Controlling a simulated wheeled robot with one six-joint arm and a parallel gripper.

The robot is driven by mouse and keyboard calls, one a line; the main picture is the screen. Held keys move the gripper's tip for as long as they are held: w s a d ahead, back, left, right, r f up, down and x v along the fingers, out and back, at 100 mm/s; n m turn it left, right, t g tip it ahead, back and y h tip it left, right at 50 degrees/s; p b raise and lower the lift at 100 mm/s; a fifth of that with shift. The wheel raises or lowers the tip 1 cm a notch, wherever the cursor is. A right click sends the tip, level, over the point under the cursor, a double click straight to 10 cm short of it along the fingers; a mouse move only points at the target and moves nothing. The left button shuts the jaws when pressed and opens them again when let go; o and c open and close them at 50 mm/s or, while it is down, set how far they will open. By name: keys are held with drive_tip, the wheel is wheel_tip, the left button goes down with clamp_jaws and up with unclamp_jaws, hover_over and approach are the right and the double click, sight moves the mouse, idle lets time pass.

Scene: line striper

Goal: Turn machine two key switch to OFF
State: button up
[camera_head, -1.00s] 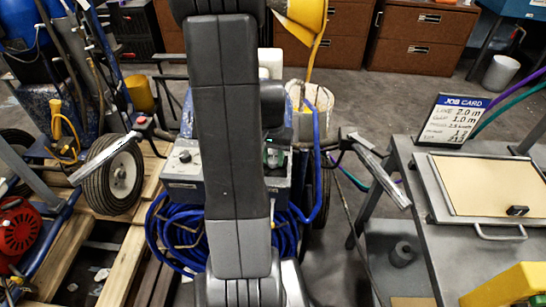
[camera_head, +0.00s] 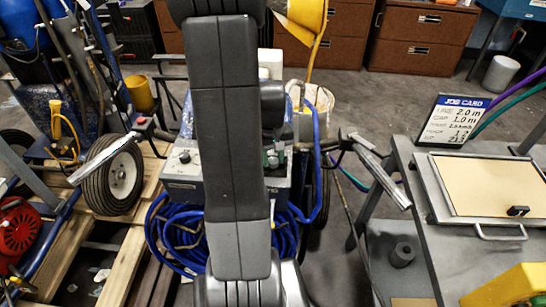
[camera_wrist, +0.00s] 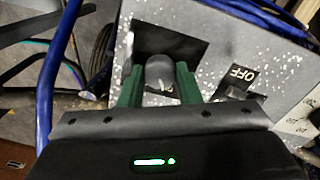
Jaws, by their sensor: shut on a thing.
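A grey speckled control box (camera_wrist: 215,50) fills much of the wrist view; it also shows in the head view (camera_head: 183,188), partly behind my arm. On it is a dark rounded key switch knob (camera_wrist: 160,69) in front of a black plate. The green fingers of my gripper (camera_wrist: 158,86) stand on either side of the knob and are shut on it. A label reading OFF (camera_wrist: 243,74) is to the right of the knob, tilted in the picture. The knob's exact pointing direction is hard to tell. In the head view, my arm hides most of the switch area.
Coiled blue hose (camera_head: 180,235) hangs below the box. Handlebars (camera_head: 375,170) stick out to the right. A metal table (camera_head: 425,240) with a job card (camera_head: 453,120) stands at right. A wheeled machine with a tyre (camera_head: 113,175) stands at left.

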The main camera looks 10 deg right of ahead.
sight(272, 161)
idle(0.3)
drive_tip(key=o, duration=1)
drive_tip(key=shift+c, duration=0.2)
wheel_tip(272, 161, up, 14)
drive_tip(key=p, duration=0.1)
drive_tip(key=shift+a, duration=0.2)
drive_tip(key=shift+f, duration=0.1)
drive_tip(key=f+b, duration=0.1)
drive_tip(key=f, duration=1.3)
drive_tip(key=shift+d, duration=0.2)
drive_tip(key=shift+r, duration=0.1)
